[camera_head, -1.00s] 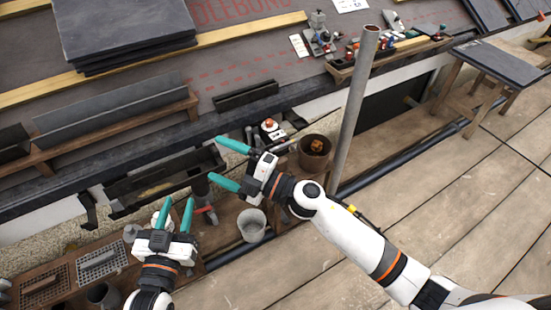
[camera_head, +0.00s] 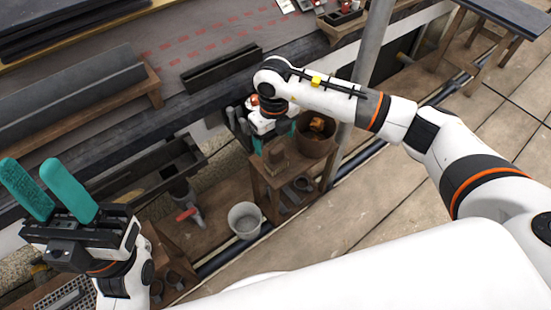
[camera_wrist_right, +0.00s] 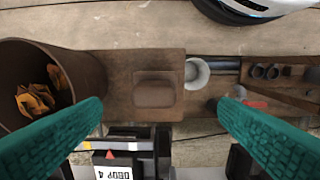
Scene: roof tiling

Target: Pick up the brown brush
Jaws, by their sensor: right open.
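The brown brush (camera_head: 277,158) stands on a small wooden stand (camera_head: 262,181) in the head view. In the right wrist view the brush (camera_wrist_right: 157,90) is a brown block seen from above, on the stand's top. My right gripper (camera_head: 275,139) is open and points down over the stand. In the right wrist view the brush lies between the directions of its two spread teal fingers (camera_wrist_right: 160,108); I see no contact. My left gripper (camera_head: 48,182) is open and empty at the far left, fingers pointing up.
A brown bucket (camera_head: 313,143) with orange-brown scraps stands right beside the brush. A grey bucket (camera_head: 245,220) is on the planks in front of the stand. A grey pole (camera_head: 372,45) rises behind to the right. The roof edge with gutter pieces runs along the left.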

